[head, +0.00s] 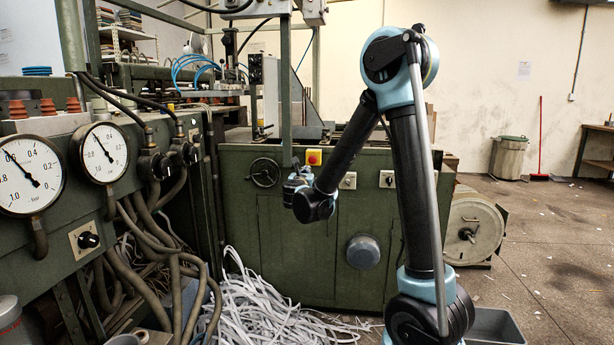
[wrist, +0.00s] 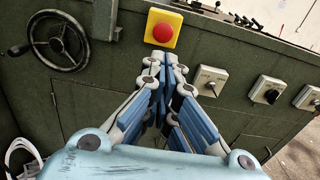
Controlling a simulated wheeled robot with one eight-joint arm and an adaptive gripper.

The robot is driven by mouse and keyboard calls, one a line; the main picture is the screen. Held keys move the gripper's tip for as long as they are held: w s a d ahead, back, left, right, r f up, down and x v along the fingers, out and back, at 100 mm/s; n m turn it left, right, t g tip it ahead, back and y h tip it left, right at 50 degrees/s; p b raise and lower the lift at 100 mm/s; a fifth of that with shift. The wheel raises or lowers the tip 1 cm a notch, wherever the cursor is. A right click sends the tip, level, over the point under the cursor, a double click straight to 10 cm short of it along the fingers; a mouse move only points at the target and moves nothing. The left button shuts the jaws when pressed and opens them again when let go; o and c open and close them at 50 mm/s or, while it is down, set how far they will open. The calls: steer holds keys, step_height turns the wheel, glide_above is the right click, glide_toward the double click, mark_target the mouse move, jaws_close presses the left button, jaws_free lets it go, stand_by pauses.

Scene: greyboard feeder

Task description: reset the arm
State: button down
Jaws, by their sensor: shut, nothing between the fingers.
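My gripper (wrist: 170,62) is shut and empty in the wrist view, its fingertips together in front of the green machine panel (wrist: 105,100). The tips appear just below a red push button on a yellow box (wrist: 163,27); I cannot tell whether they touch it. In the head view my arm rises at the right, bends at the top and reaches down to the left. My gripper (head: 297,180) is small there and partly hidden by the wrist, in front of the machine (head: 345,220). The yellow box with its red button (head: 314,157) shows just right of it.
A handwheel (wrist: 60,40) is left of the button, and several rotary switches (wrist: 211,79) are to the right. Two pressure gauges (head: 104,153) and hoses stand at the left. Paper strips (head: 270,305) lie on the floor below. A grey bin (head: 495,326) is at lower right.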

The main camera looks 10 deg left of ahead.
steer(key=s+d+f+m+g+h, duration=0.1)
steer(key=s+d+m+g+h, duration=0.15)
steer(key=s+d+m, duration=0.55)
steer(key=s+d+f+m+g+h, duration=0.1)
steer(key=d+f+m+g, duration=0.2)
steer(key=d, duration=0.8)
steer(key=s+d+m+g+h, duration=0.1)
steer(key=s+d+m+g, duration=0.2)
steer(key=s+d+m, duration=0.5)
steer(key=s+d+f+m+g+y, duration=0.1)
steer(key=s+d+f+m+g, duration=0.1)
steer(key=s+d+f+m, duration=0.3)
steer(key=s+d+f+m+g+y, duration=0.1)
steer(key=s+d+f+m+g, duration=0.15)
steer(key=s, duration=0.45)
steer(key=s+a+f+m+g+y, duration=0.1)
steer(key=s+a+f+m, duration=0.1)
steer(key=s+m, duration=0.2)
steer(key=s+a+f+m+g+y, duration=0.1)
steer(key=s+f+m+y, duration=0.1)
steer(key=s, duration=0.7)
steer(key=f+m, duration=0.1)
steer(key=m, duration=0.1)
steer(key=shift+s+a+f+m+g, duration=0.2)
steer(key=shift+s+a+m+g, duration=0.15)
steer(key=shift+s+g, duration=0.05)
steer(key=shift+y, duration=0.25)
